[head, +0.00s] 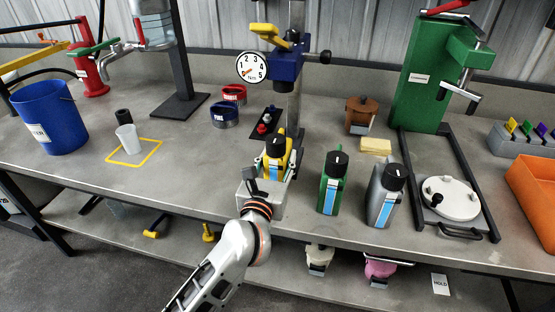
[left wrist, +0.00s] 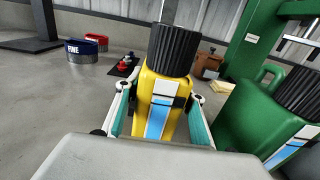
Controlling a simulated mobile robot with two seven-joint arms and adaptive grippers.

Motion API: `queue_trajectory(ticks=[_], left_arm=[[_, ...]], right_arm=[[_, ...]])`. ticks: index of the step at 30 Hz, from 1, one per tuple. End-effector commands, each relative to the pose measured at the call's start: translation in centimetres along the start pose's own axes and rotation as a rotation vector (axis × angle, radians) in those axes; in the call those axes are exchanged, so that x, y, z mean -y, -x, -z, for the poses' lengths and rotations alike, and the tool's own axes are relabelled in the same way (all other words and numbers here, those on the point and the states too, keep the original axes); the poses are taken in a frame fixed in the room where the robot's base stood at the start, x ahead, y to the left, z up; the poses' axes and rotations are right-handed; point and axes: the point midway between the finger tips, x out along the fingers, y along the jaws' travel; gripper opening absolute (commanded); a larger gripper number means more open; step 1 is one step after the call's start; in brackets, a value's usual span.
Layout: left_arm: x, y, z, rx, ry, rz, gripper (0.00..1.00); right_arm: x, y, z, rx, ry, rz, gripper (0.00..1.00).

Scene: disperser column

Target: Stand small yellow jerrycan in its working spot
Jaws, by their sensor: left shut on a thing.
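A small yellow jerrycan (head: 270,163) with a black cap and a blue-and-white label stands upright at the bench's front, below the column with the dial. My left gripper (head: 266,178) is around it from the front. In the left wrist view the yellow jerrycan (left wrist: 162,106) sits between the two fingers, which press its sides. Whether its base touches the bench is hidden by my gripper. A yellow square outline (head: 135,151) is marked on the bench at left, with a clear cup (head: 128,139) at it. My right gripper is not in view.
A green jerrycan (head: 332,183) and a grey jerrycan (head: 385,195) stand close to the right. Behind are a black plate with red knobs (head: 263,122) and a blue-collared ring (head: 225,115). A blue bucket (head: 50,118) stands far left. Bench left of my gripper is clear.

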Motion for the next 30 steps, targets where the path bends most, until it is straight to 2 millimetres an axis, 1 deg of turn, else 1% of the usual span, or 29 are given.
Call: queue_trajectory(ticks=[1, 30], left_arm=[[0.0, -0.1, -0.3, 0.005, 0.0, 0.001, 0.01], [0.0, -2.2, -0.3, 0.005, 0.0, 0.001, 0.01]], right_arm=[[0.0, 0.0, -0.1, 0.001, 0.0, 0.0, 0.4], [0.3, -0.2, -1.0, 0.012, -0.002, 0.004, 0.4]])
